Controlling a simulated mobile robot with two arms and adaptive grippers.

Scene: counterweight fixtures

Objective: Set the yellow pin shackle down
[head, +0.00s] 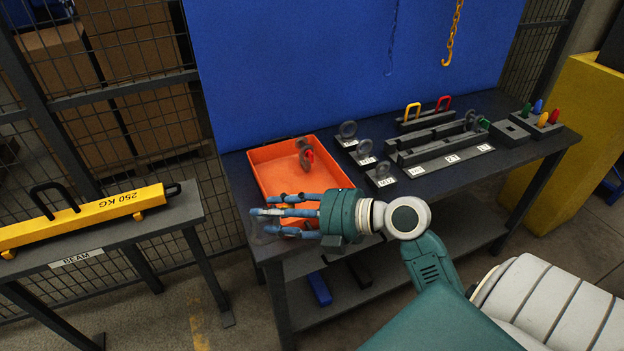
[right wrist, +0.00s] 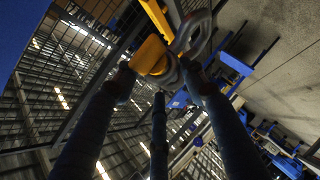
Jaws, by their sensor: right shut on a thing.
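My right gripper (head: 268,212) reaches in from the right at the front left corner of the orange tray (head: 262,172) in the head view. In the right wrist view, its blue fingers close on the yellow pin shackle, with the yellow pin (right wrist: 151,56) between the fingertips and the grey bow (right wrist: 197,36) beside it. In the head view I cannot clearly make out the held shackle behind the fingers. A grey shackle with a red pin (head: 309,156) lies in the tray. My left gripper is not in view.
Grey stands with rings (head: 365,152) line the tray's right side on the dark table (head: 420,184). Slotted grey blocks (head: 445,148) and a block with coloured pegs (head: 541,122) stand farther right. A yellow 250 KG beam (head: 95,213) rests on a separate stand at left.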

